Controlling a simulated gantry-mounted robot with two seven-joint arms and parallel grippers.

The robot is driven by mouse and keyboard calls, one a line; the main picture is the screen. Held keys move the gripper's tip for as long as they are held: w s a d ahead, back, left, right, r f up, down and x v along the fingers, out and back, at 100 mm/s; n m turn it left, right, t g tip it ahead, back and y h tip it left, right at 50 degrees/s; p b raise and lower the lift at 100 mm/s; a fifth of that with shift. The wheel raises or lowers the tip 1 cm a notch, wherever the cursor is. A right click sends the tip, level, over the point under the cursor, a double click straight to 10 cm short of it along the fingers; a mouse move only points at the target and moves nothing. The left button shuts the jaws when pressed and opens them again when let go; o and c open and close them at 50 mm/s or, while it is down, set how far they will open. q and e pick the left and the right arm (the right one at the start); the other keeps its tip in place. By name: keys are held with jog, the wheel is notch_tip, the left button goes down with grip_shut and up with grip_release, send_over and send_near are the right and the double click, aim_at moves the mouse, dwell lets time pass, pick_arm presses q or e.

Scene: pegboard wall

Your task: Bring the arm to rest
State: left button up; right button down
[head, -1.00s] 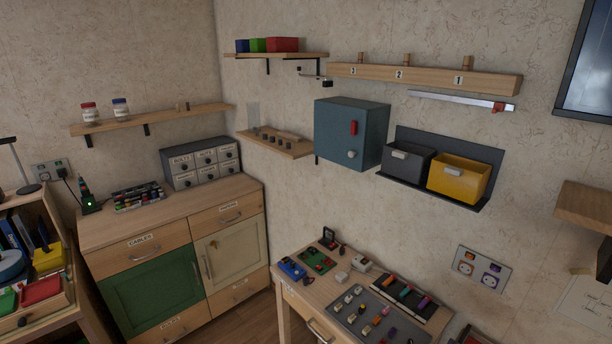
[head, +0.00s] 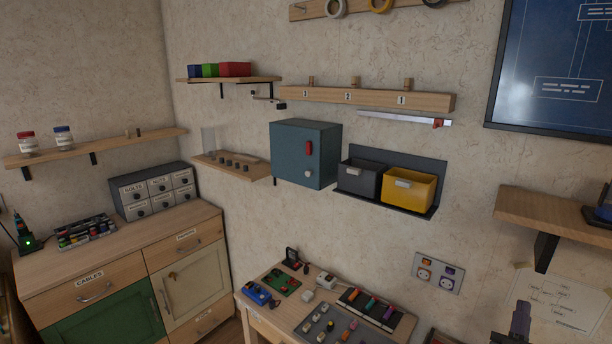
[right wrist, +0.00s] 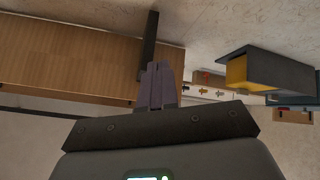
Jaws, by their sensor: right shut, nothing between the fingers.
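My right gripper (head: 521,320) shows at the lower right edge of the head view, in front of the pinned paper sheet (head: 555,312) on the wall. In the right wrist view its two fingers (right wrist: 158,78) are together, with nothing between them. Most of my right arm is outside the head view. My left gripper is in neither view.
A wooden wall shelf (head: 560,218) with a black bracket (head: 546,252) is above my right gripper. A yellow bin (head: 408,187) and a grey bin (head: 360,177) hang left of it. A worktable (head: 262,318) stands at the lower middle.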

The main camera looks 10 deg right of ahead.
jog(key=a+f+n+g+y, duration=0.3)
jog(key=a+f+y, duration=0.4)
jog(key=f, duration=0.4)
jog(key=s+a+f+n+g+y, duration=0.1)
jog(key=s+a+f+g+y, duration=0.1)
jog(key=s+a+f+g, duration=0.1)
jog(key=s+a+f+n+g+y, duration=0.1)
jog(key=s+a+f+g+y, duration=0.1)
jog(key=s+a+f, duration=0.3)
jog(key=s+a+f+n+g+y, duration=0.1)
jog(key=s+a+f+g+y, duration=0.2)
jog(key=s+a, duration=0.3)
jog(key=shift+s+f+g+y, duration=0.3)
jog(key=shift+s+f+y, duration=0.1)
jog(key=shift+s+f, duration=0.45)
jog(key=s+a+n+g, duration=0.2)
jog(key=s+a+g, duration=0.2)
jog(key=s, duration=0.9)
jog(key=a+m+y, duration=0.3)
jog(key=a, duration=0.5)
notch_tip(320, 180, up, 33)
jog(key=p, duration=3.3)
jog(key=shift+w+a+g, duration=0.25)
jog(key=shift+a+g, duration=0.05)
jog(key=shift+a, duration=0.1)
jog(key=shift+f, duration=0.15)
